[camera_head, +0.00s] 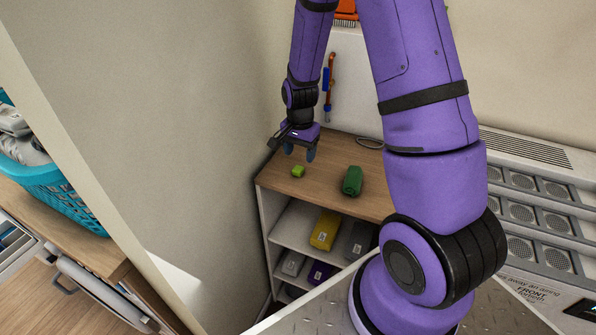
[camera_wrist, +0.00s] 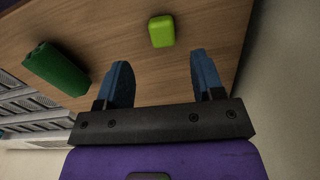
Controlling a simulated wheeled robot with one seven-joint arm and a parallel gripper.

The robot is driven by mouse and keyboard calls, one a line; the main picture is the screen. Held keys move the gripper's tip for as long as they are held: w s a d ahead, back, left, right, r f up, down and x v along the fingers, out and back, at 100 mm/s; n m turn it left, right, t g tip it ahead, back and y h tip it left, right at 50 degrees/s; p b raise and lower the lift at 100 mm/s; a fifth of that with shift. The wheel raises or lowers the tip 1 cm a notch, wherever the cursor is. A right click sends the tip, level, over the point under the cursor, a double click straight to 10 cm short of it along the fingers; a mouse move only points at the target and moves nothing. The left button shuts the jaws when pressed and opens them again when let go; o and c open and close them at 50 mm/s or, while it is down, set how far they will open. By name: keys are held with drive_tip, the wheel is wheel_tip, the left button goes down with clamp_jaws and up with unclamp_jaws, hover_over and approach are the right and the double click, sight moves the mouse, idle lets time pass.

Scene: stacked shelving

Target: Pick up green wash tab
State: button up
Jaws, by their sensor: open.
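The green wash tab (camera_head: 298,171) is a small, bright lime-green block on the wooden top of a shelf unit, near its left side. It also shows in the wrist view (camera_wrist: 161,31), at the top, beyond the fingertips and roughly between their lines. My gripper (camera_head: 299,151) is open and empty above the shelf top, just behind and above the tab. In the wrist view its two blue fingers (camera_wrist: 162,70) are spread apart, with bare wood between them. The tab is not touched by either finger.
A dark green case (camera_head: 352,181) lies on the same wooden top (camera_head: 325,190), to the right of the tab. Shelves below hold a yellow item (camera_head: 325,230), a purple item (camera_head: 320,273) and grey ones. A wall (camera_head: 170,120) stands close on the left.

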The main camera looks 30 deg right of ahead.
sight(298, 168)
drive_tip(key=shift+a+f, duration=0.15)
drive_tip(key=shift+f, duration=1.3)
drive_tip(key=shift+a+f, duration=0.1)
drive_tip(key=shift+f, duration=1.3)
drive_tip(key=c, duration=1)
